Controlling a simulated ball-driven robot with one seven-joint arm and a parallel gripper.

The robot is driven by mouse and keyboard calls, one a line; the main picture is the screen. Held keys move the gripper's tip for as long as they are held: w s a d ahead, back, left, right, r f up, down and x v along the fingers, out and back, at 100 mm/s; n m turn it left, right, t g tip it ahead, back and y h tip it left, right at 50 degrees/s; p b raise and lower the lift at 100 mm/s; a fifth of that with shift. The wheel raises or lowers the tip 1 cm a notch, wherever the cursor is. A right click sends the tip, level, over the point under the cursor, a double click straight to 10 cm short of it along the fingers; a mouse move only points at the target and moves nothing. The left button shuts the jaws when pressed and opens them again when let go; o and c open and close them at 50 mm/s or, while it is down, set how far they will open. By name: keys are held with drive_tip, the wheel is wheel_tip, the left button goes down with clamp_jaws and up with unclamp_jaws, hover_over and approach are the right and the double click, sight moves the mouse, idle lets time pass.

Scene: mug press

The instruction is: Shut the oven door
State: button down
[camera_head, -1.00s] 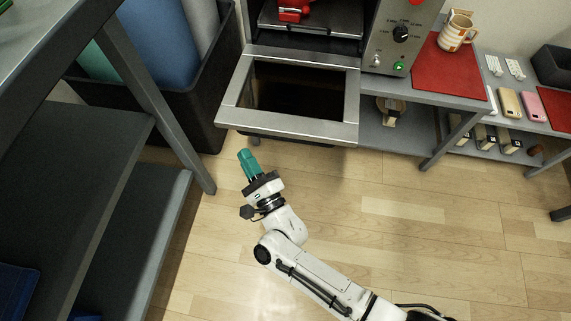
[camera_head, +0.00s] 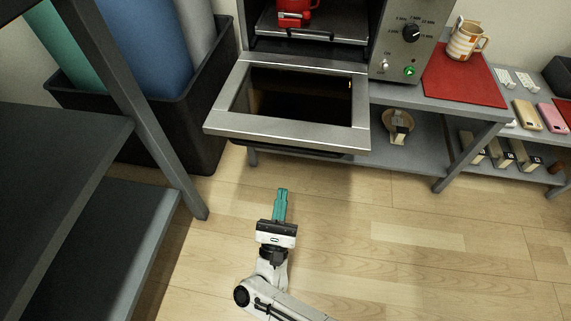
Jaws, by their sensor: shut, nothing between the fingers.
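The oven (camera_head: 391,62) stands at the top middle, with its knobs and a green lit button on the right panel. Its door (camera_head: 214,119) is folded down, lying open toward me with the dark glass facing up. Inside, a red thing (camera_head: 294,14) sits on the rack, partly cut off by the frame. My gripper (camera_head: 282,190), with teal fingers, is shut and empty. It appears below the door's front edge in the picture, apart from it, pointing toward the oven.
A grey shelf unit (camera_head: 165,157) stands at the left, near a black bin (camera_head: 181,125) with rolls. The oven's bench has a red mat (camera_head: 463,84) with a mug (camera_head: 466,42). Phones (camera_head: 527,116) lie further right. The wooden floor in front is clear.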

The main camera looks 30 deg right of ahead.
drive_tip(key=w+d+r, duration=0.3)
drive_tip(key=w+r, duration=0.1)
drive_tip(key=r, duration=0.2)
drive_tip(key=shift+w+d+r, duration=0.15)
drive_tip(key=shift+w+r, duration=0.1)
drive_tip(key=shift+r, duration=0.15)
drive_tip(key=shift+r+p, duration=0.15)
drive_tip(key=shift+p, duration=0.2)
